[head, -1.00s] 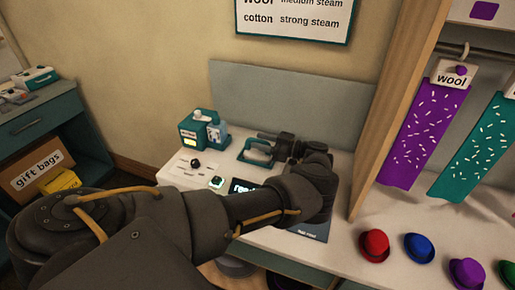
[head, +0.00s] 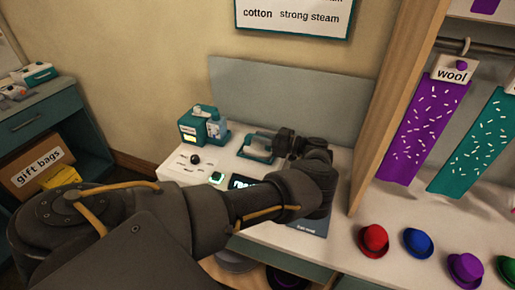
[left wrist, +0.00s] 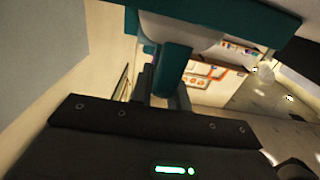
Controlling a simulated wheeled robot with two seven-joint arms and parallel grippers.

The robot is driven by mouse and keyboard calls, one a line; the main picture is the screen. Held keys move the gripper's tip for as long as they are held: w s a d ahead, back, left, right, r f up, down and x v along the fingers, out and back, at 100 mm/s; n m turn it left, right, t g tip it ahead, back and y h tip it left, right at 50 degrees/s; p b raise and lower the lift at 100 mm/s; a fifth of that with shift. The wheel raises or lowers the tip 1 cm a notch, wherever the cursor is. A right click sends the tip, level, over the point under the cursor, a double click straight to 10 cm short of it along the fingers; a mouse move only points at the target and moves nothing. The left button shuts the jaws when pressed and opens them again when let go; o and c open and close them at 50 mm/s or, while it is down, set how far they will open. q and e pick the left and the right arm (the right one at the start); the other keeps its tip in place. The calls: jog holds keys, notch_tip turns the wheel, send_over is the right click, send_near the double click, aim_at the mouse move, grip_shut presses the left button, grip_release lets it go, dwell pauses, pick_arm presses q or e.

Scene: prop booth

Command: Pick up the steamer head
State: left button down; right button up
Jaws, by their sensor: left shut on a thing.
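The steamer head (head: 258,154), a pale and teal piece with a teal handle, is at the back of the white counter in the head view. My left gripper (head: 276,140) reaches it from the right and is shut on its teal handle. In the left wrist view the teal handle (left wrist: 174,68) runs down between the dark fingers of my left gripper (left wrist: 163,100). The fingertips are small and partly dark in the head view. I cannot tell whether the steamer head is clear of the counter. My right gripper is not in view.
A teal steamer unit with a bottle (head: 203,126) stands left of the steamer head. A wooden partition (head: 393,100) rises on the right. Beyond it are hanging purple (head: 412,130) and teal cloths and several small hats, including a red one (head: 373,241). A grey panel (head: 300,100) stands behind.

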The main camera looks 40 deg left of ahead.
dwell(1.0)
pick_arm(q)
jog(key=shift+w+r, duration=0.1)
jog(key=shift+r, duration=0.05)
jog(key=shift+r, duration=0.35)
notch_tip(320, 180, up, 3)
jog(key=shift+r, duration=0.2)
notch_tip(320, 180, up, 4)
jog(key=p, duration=0.4)
jog(key=shift+r, duration=0.25)
jog(key=shift+r+p, duration=0.6)
jog(key=shift+p, duration=0.05)
